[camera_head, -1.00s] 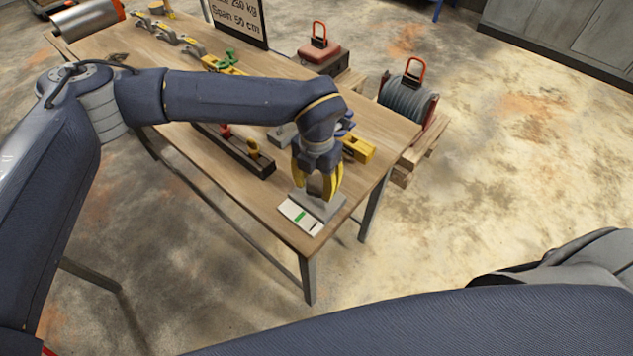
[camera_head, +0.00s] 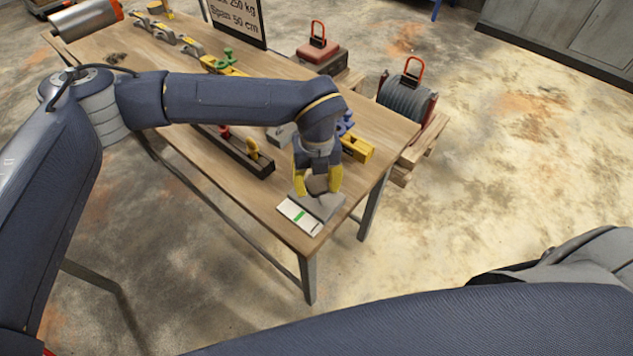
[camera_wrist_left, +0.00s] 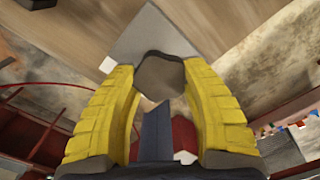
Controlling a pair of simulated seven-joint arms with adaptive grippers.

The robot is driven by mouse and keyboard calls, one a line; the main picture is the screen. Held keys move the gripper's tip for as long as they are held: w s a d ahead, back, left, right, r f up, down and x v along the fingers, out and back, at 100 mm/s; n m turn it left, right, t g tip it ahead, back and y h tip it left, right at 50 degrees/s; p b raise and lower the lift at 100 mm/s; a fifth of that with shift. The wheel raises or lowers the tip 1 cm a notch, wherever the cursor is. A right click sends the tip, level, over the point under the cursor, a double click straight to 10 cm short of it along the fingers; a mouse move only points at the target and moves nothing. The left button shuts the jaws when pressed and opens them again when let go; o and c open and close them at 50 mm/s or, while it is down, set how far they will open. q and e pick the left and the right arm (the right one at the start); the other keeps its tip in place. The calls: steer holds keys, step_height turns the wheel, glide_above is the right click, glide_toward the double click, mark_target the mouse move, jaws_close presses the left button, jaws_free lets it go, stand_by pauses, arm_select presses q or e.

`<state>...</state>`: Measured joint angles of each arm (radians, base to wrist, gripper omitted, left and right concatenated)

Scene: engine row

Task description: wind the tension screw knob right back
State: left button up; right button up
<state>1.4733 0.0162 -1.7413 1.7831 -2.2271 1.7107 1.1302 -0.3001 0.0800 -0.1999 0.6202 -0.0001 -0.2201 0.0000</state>
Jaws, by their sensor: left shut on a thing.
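My left gripper (camera_head: 319,190) points down over the near right corner of the wooden table, with its yellow fingers on either side of a brownish-grey knob (camera_head: 317,184). The fingers are shut on the knob. In the left wrist view the knob (camera_wrist_left: 160,75) shows as a rounded, lobed top between the two fingertips (camera_wrist_left: 158,82). The knob sits over a grey metal base (camera_head: 325,206). A white plate with a green mark (camera_head: 300,216) lies at the base's near left side. My right gripper is not in view.
The wooden table (camera_head: 245,205) ends close to the base on the near and right sides. A black rail with red and yellow handles (camera_head: 235,150) and a yellow block (camera_head: 357,148) lie nearby. A grey reel (camera_head: 406,97) stands beyond the right edge.

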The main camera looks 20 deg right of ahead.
mark_target(317, 183)
arm_select(q)
steer(key=shift+s+f+n, duration=0.1)
steer(key=shift+s+n, duration=0.15)
steer(key=shift+n, duration=0.35)
stand_by(1.1)
steer(key=o, duration=1.2)
steer(key=shift+w, duration=0.1)
steer(key=shift+w+r, duration=0.1)
steer(key=shift+r, duration=0.1)
step_height(317, 183, up, 12)
steer(key=shift+f, duration=0.1)
steer(key=shift+o, duration=0.2)
